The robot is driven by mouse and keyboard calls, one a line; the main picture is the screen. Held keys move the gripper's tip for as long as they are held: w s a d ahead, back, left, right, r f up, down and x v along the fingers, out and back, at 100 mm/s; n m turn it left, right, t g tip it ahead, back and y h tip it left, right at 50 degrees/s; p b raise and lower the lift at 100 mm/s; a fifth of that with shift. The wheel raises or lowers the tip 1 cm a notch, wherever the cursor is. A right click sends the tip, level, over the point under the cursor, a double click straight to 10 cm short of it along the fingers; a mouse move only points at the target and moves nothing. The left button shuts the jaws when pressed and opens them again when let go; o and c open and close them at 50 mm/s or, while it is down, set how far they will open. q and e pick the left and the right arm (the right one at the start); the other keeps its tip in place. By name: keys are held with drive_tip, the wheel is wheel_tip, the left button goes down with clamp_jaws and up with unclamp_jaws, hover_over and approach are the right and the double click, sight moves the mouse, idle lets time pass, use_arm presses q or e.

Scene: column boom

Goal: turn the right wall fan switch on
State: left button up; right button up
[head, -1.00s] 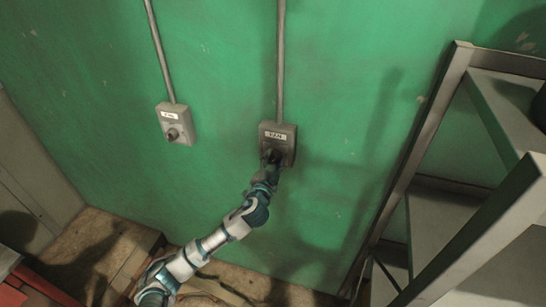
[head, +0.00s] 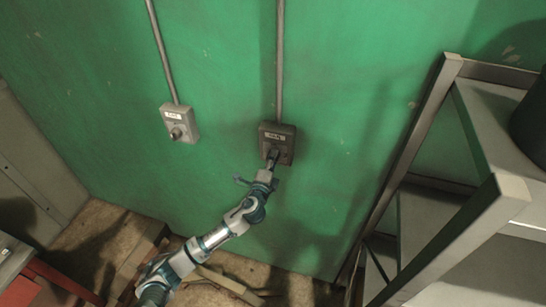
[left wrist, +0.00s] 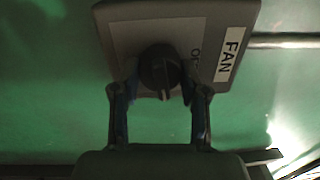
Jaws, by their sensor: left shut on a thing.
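The right wall fan switch (head: 284,130) is a dark grey box with a white label on the green wall, below a vertical conduit. In the left wrist view its box (left wrist: 213,75) fills the top, with the label FAN and part of a marking starting "OF". Its round black knob (left wrist: 160,66) has a ridge across it. My left gripper (head: 272,157) reaches the knob from below. In the left wrist view its two fingers (left wrist: 158,98) stand on both sides of the knob, shut on it. The knob is mostly hidden in the head view. My right gripper is not in view.
A second, lighter switch box (head: 181,118) with a round knob is on the wall to the left. A metal shelf rack (head: 425,130) stands close on the right. Boards (head: 225,283) lie on the floor below. The wall between the boxes is clear.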

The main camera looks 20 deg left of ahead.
use_arm(q)
drive_tip(key=shift+a+f+m+p, duration=0.1)
drive_tip(key=shift+f+m+p, duration=0.15)
drive_tip(key=shift+m, duration=0.35)
drive_tip(key=o, duration=1)
drive_tip(key=shift+o, duration=0.7)
drive_tip(key=shift+w, duration=0.15)
drive_tip(key=shift+w+a, duration=0.1)
